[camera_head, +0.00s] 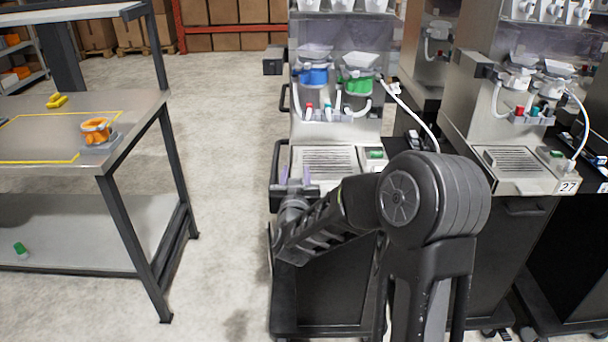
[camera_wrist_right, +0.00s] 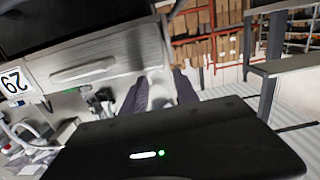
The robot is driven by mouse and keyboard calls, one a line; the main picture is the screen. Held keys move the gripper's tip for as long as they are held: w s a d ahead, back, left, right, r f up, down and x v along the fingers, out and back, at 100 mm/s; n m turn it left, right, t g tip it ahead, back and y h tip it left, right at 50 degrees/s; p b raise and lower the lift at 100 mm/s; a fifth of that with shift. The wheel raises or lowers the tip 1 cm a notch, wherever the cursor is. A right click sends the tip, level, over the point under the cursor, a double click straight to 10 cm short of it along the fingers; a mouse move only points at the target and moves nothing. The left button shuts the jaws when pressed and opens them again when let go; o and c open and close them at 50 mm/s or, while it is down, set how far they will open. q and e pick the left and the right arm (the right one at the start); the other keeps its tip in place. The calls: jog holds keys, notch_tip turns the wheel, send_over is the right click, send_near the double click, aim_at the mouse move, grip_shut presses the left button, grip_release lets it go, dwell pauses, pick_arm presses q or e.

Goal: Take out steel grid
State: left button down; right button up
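The steel grid (camera_head: 326,162) is a slatted metal plate lying in the base of the nearer dispenser (camera_head: 341,131). My right gripper (camera_head: 294,174) is at the left front edge of that base, with its purple fingers beside the grid's left side. In the right wrist view, the two fingers (camera_wrist_right: 161,92) stand apart, with a narrow gap between them. Whether they touch the grid is not clear. A pale metal part of the dispenser (camera_wrist_right: 110,52) shows left of the fingers in that view. My left gripper is not in view.
A second dispenser (camera_head: 508,160), labelled 27, stands to the right. A workbench (camera_head: 135,105) at the left carries an orange part (camera_head: 97,130) and a yellow part (camera_head: 57,101). Bare floor (camera_head: 228,150) lies between bench and dispenser. A white hose (camera_head: 410,106) hangs over the nearer base's right side.

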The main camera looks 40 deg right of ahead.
aim_at(295, 158)
jog(key=shift+w+a, duration=0.15)
jog(key=shift+a, duration=0.05)
jog(key=shift+d, duration=0.1)
jog(key=shift+p+x, duration=0.5)
jog(key=shift+x, duration=3.35)
jog(key=shift+c, duration=0.3)
grip_shut()
jog(key=shift+r, duration=0.1)
jog(key=shift+r, duration=0.2)
jog(key=shift+r+p, duration=0.55)
jog(key=shift+r, duration=0.2)
